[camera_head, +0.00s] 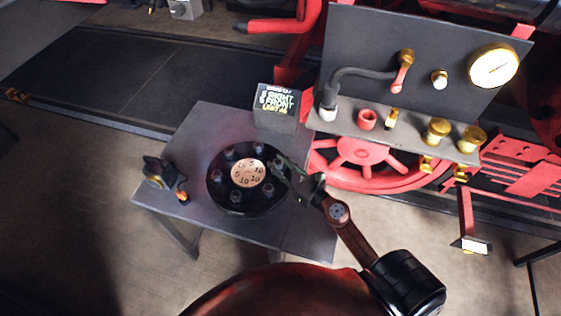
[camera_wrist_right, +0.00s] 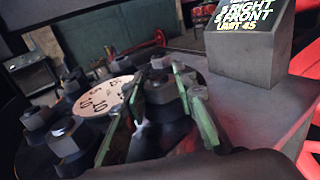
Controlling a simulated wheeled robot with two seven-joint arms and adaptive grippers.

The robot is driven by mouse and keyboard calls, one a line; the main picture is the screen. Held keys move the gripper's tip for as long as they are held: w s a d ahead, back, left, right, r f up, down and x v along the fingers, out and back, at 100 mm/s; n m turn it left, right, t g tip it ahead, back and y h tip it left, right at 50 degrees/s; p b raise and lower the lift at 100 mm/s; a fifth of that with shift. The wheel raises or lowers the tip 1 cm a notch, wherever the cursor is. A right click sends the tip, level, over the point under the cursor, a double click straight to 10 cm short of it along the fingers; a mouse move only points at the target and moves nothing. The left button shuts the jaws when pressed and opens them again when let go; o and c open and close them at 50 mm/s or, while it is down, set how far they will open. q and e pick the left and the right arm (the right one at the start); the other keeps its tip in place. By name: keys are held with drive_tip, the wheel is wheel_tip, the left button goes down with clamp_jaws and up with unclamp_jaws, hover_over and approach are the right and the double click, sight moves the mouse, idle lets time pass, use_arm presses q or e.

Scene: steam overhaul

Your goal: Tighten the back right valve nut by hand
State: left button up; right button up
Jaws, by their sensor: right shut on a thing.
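A round black valve cover (camera_head: 245,205) lies on the grey table, with several dark hex nuts on studs around a pale numbered disc (camera_head: 249,173). My right gripper (camera_head: 283,172) reaches in from the right to the back right edge of the cover. Its fingers partly hide the nut there. In the right wrist view the green-padded fingers of my right gripper (camera_wrist_right: 158,115) stand on either side of a dark nut (camera_wrist_right: 160,90) and are shut on it. Other nuts (camera_wrist_right: 66,138) show to the left, clear of the fingers. My left gripper is not in view.
A dark sign block (camera_head: 276,108) with lettering stands at the table's back right corner. A gauge panel (camera_head: 425,55) and red wheel (camera_head: 362,152) stand behind to the right.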

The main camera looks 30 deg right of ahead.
drive_tip(key=shift+h, duration=0.3)
drive_tip(key=o, duration=1.2)
drive_tip(key=shift+c, duration=0.2)
drive_tip(key=shift+s, duration=0.1)
drive_tip(key=s+d, duration=0.2)
drive_tip(key=s, duration=0.9)
drive_tip(key=shift+s, duration=0.3)
